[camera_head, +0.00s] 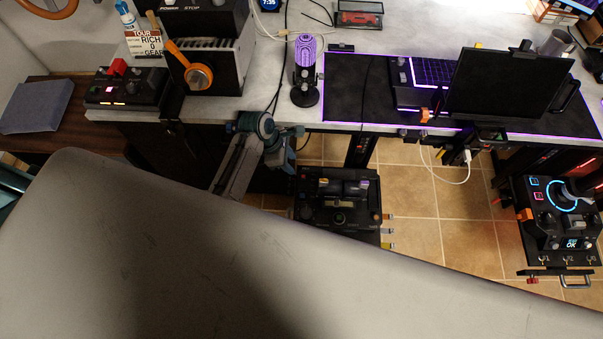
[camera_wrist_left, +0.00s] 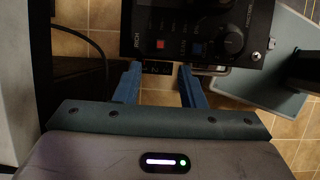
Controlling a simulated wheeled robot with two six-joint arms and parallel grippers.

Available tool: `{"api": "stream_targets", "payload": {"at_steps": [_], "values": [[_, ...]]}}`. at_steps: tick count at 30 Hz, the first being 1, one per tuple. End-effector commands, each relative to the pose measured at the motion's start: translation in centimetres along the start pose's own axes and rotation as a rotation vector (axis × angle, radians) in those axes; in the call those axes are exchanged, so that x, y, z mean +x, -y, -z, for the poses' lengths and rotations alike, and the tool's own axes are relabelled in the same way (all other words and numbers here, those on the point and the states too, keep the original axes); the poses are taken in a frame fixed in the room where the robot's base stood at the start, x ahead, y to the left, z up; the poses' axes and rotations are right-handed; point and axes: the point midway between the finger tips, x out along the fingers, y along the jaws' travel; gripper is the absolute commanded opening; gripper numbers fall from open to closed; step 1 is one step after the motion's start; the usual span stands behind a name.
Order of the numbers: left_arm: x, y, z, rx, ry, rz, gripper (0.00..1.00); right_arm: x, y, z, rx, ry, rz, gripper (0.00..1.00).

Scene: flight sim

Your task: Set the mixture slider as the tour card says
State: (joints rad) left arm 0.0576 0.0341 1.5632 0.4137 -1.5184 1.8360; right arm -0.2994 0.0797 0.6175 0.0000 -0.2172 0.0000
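The tour card (camera_head: 150,43) stands at the back left of the desk in the head view; I read TOUR, RICH, 0 and GEAR. In the left wrist view a black control panel (camera_wrist_left: 225,20) fills the top, with labels RICH and LEAN. My right gripper is not in view.
A black box with a red knob (camera_head: 130,88) and a black box with an orange lever (camera_head: 210,75) stand on the desk's left. A purple microphone (camera_head: 305,70) is near the front edge. A black unit (camera_head: 338,205) stands below the desk; tiled floor (camera_head: 410,195) shows beside it.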

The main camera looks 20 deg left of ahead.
Motion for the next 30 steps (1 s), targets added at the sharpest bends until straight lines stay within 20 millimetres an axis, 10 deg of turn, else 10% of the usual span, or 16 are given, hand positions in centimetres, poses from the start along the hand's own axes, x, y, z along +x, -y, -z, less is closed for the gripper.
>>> {"api": "stream_targets", "payload": {"at_steps": [15, 27, 30], "values": [[8.6, 0.0, 0.0, 0.003, 0.000, 0.000, 0.36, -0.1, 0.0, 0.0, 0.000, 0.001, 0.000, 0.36], [9.4, 0.1, 0.0, 0.004, -0.001, -0.001, 0.36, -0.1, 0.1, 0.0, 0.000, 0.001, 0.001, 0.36], [9.4, 0.1, 0.0, 0.004, -0.001, -0.001, 0.21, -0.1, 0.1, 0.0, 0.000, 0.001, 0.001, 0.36]]}}
